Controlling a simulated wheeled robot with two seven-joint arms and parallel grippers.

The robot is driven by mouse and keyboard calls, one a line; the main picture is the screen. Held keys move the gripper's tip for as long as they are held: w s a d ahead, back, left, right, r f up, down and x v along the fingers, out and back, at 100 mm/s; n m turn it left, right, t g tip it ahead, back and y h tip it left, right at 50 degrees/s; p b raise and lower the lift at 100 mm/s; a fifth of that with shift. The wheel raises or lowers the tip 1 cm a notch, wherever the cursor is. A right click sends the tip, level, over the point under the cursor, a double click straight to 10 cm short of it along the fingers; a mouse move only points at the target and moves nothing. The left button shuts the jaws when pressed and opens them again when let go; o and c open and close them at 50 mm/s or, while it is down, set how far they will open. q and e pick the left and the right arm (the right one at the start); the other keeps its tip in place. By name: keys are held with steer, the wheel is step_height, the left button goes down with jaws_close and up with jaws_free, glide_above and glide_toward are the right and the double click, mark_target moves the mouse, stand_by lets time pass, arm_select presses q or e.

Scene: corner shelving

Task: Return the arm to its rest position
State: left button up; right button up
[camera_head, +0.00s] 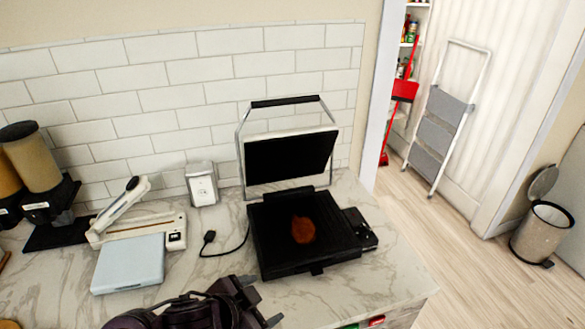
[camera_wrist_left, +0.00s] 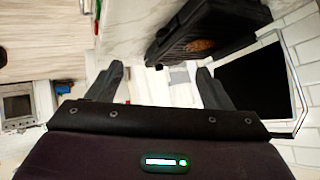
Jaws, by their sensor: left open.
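My left gripper (camera_head: 262,300) comes in at the bottom of the head view, in front of the counter's near side and the open grill. In the left wrist view its two fingers (camera_wrist_left: 160,75) are spread apart with nothing held between them. The black contact grill (camera_head: 300,260) stands on the marble counter with its lid (camera_head: 290,156) raised. A brown round piece of food (camera_head: 303,230) lies on its lower plate. The grill also shows in the left wrist view (camera_wrist_left: 190,40), clear of the fingers. My right gripper is not in view.
The marble counter (camera_head: 390,285) ends at the right. A step ladder (camera_head: 440,125) and a bin (camera_head: 542,232) stand on the floor, right.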

arm_select(q)
steer(key=s+a+f+n+g+y, duration=0.4)
steer(key=s+a+f+n+y, duration=0.1)
steer(key=s+a+n, duration=0.7)
step_height(320, 180, down, 34)
steer(key=s+a+f+m+g+b, duration=0.1)
steer(key=m+g+b, duration=0.15)
steer(key=b, duration=0.25)
steer(key=s+a+f+b, duration=0.2)
steer(key=s+f, duration=0.8)
steer(key=f, duration=0.1)
steer(key=s+a+f+b, duration=0.1)
steer(key=s+f+b, duration=0.1)
steer(key=s+f, duration=0.8)
steer(key=shift+a+f+y, duration=0.3)
steer(key=shift+a+f, duration=0.05)
steer(key=shift+f, duration=0.5)
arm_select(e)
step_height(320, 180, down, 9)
arm_select(q)
steer(key=shift+g, duration=0.25)
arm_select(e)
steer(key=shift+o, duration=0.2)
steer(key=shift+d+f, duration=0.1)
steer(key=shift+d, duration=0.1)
